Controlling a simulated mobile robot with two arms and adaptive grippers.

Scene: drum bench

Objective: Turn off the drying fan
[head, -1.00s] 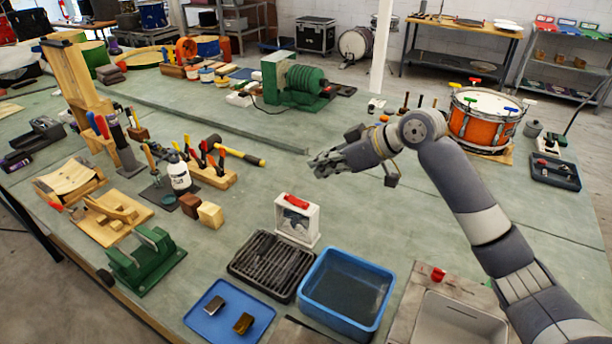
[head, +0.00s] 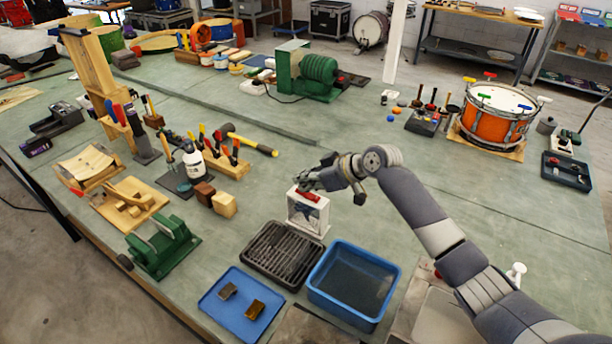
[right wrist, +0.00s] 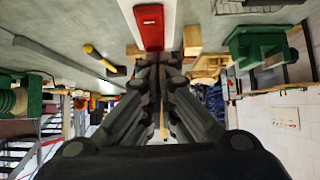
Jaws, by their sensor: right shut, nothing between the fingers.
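The drying fan (head: 308,216) is a small white box with a dark grille, standing upright on the bench behind the black rack. A red switch (head: 309,196) sits on its top; the right wrist view also shows this switch (right wrist: 149,27) at the upper middle. My right gripper (head: 306,181) is shut and empty, just above the fan's top and close to the switch. In the right wrist view its fingertips (right wrist: 158,60) are together near the end of the switch. I cannot tell whether they touch it. My left gripper is not in view.
A black slatted rack (head: 284,255), a blue basin (head: 389,297) and a blue tray (head: 208,306) stand in front of the fan. A wooden tool holder (head: 236,170) and a wood block (head: 224,205) are to its left.

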